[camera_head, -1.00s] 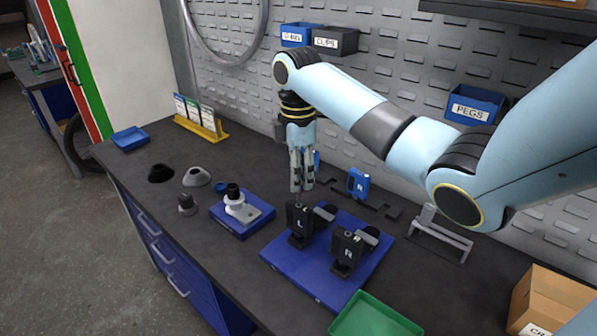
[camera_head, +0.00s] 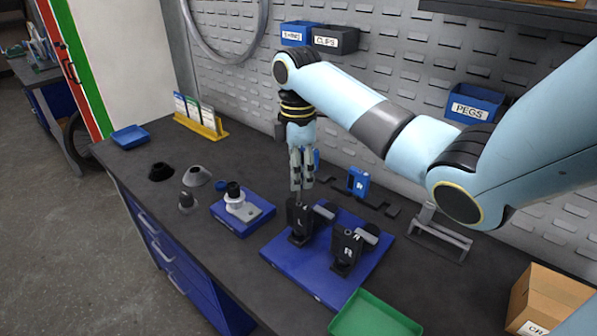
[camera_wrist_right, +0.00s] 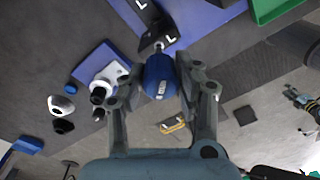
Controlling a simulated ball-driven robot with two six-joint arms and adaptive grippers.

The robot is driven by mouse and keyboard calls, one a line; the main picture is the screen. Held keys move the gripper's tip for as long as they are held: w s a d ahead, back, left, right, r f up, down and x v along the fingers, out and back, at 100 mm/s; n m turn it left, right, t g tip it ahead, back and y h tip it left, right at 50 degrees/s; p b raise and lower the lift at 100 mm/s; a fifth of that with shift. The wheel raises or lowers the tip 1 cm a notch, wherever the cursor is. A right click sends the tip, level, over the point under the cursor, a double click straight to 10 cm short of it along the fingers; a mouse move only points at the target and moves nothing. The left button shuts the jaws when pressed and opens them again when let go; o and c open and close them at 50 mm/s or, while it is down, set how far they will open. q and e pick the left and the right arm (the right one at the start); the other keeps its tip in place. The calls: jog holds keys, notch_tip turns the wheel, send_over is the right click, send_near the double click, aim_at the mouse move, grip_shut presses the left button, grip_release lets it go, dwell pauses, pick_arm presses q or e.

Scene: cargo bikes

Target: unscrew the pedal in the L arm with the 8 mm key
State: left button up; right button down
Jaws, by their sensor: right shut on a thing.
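The black L arm (camera_head: 300,220) stands upright on a blue base plate (camera_head: 325,285), with a grey-and-black pedal (camera_head: 325,211) at its upper right. A similar R arm (camera_head: 346,250) stands beside it. My right gripper (camera_head: 301,188) points down just above the L arm. It is shut on a blue key handle (camera_wrist_right: 161,78) in the wrist view; a short metal shaft runs from the handle to the L arm (camera_wrist_right: 153,42). I cannot tell whether its tip is seated in the arm. My left gripper is not in view.
A blue R-marked piece (camera_head: 357,181) stands behind the plate. A blue tray with a white fixture (camera_head: 240,208) is to the left, a green tray (camera_head: 372,318) in front and a grey stand (camera_head: 440,235) to the right.

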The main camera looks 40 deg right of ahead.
jog(key=shift+f, duration=0.45)
dwell(0.4)
dwell(0.3)
jog(key=c, duration=1.6)
grip_release()
grip_shut()
jog(key=m, duration=0.6)
jog(key=shift+s+f, duration=0.1)
jog(key=shift+m, duration=0.3)
